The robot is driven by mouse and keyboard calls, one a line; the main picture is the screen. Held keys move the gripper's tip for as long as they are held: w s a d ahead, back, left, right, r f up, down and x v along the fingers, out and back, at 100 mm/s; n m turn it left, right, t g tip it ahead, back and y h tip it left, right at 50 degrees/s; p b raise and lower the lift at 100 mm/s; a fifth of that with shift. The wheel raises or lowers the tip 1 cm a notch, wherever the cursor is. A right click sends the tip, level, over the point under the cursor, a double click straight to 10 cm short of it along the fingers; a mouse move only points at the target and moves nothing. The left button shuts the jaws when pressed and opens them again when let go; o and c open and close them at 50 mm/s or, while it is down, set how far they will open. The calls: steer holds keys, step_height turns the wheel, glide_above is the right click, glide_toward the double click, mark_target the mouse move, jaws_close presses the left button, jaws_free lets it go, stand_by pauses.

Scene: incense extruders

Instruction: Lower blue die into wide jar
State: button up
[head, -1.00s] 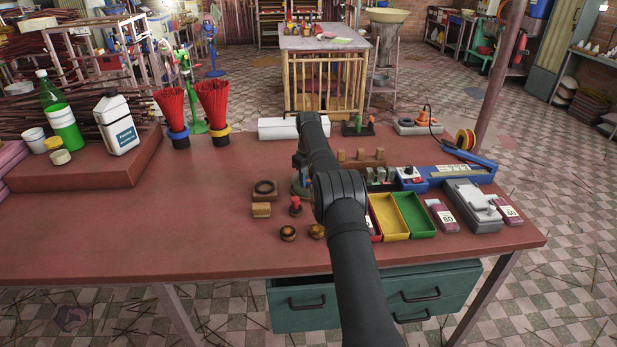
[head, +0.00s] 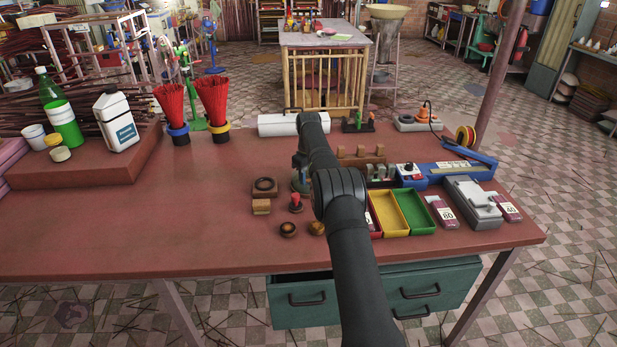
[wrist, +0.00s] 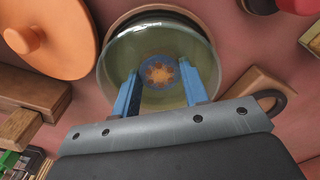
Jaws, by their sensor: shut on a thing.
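The wide jar (wrist: 113,62) is greenish clear glass, seen from above through its round mouth in the wrist view. A sliver of greenish glass, likely the same jar (head: 299,183), shows left of my arm in the head view. The blue die (wrist: 158,72) is a small disc with a tan star-shaped centre. My gripper (wrist: 158,80) is shut on it, with one blue finger on each side. Die and fingertips appear within the outline of the jar's mouth; their depth is hard to tell. In the head view my arm hides the gripper and die.
An orange knobbed disc (wrist: 50,38) lies left of the jar in the wrist view. A wooden block with a dark ring (head: 264,187) and a red-topped piece (head: 296,204) stand close by. Yellow (head: 390,212) and green (head: 414,212) trays lie right of my arm. The left front of the table is clear.

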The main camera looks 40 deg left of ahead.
steer(key=o, duration=1.2)
steer(key=shift+f, duration=0.1)
step_height(320, 180, up, 8)
steer(key=shift+f, duration=0.2)
step_height(320, 180, down, 7)
steer(key=shift+f, duration=0.2)
steer(key=shift+r, duration=0.3)
